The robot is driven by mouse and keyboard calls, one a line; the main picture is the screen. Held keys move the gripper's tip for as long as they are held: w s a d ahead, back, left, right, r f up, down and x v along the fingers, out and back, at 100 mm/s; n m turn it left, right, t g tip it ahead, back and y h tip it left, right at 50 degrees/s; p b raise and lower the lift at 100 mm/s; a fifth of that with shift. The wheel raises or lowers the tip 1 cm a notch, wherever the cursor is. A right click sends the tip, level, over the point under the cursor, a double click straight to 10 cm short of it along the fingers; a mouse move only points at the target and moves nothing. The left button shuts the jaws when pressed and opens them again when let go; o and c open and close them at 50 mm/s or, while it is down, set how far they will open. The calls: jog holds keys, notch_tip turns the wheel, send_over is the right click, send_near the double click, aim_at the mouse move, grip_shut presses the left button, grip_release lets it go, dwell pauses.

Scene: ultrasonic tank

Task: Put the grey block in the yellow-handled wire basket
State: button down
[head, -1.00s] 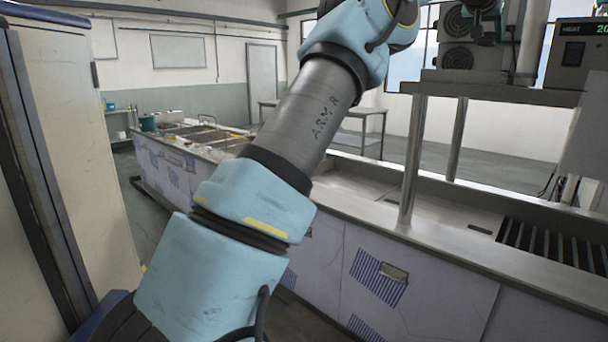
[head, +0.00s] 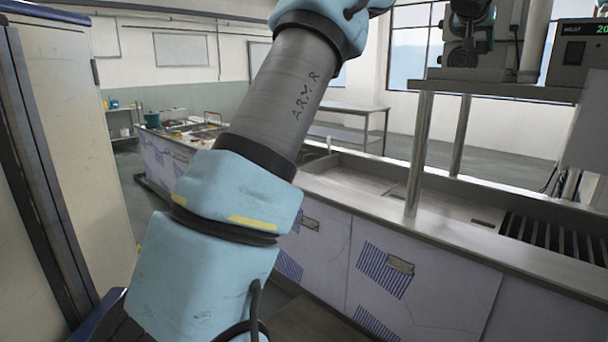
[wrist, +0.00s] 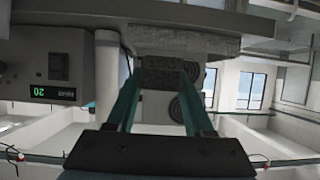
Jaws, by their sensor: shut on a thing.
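My gripper (wrist: 161,85) shows in the wrist view with two teal fingers reaching away from the dark palm. It is shut on a dark grey, rough-faced block, the grey block (wrist: 162,73), between the fingertips. A wider grey speckled slab shows just past the fingertips; I cannot tell whether it is part of the block. I see no yellow-handled wire basket in either view.
A steel counter with sunken basins (head: 345,185) and a dark slotted grate runs along the right. Above it, a shelf on posts (head: 415,155) carries a fan unit (head: 458,57) and a heat controller (head: 580,55). A cluttered counter stands far left; a tall cabinet (head: 70,130) is close left.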

jog(key=s+a+f+n+t+y, duration=0.1)
jog(key=s+a+f+n+y, duration=0.1)
jog(key=a+f, duration=1.6)
jog(key=s+a+f+n+t+y, duration=0.1)
jog(key=s+a+f+n+y, duration=0.2)
jog(key=a+f, duration=1.5)
jog(key=s+a+f+n+t+y, duration=0.1)
jog(key=s+a+f+n+y, duration=0.2)
jog(key=a+f, duration=1.5)
notch_tip(320, 180, down, 5)
jog(key=shift+s+a, duration=0.2)
jog(key=shift+s, duration=0.1)
jog(key=shift+w+d+r, duration=0.1)
jog(key=shift+w+r, duration=0.05)
jog(key=shift+r, duration=0.05)
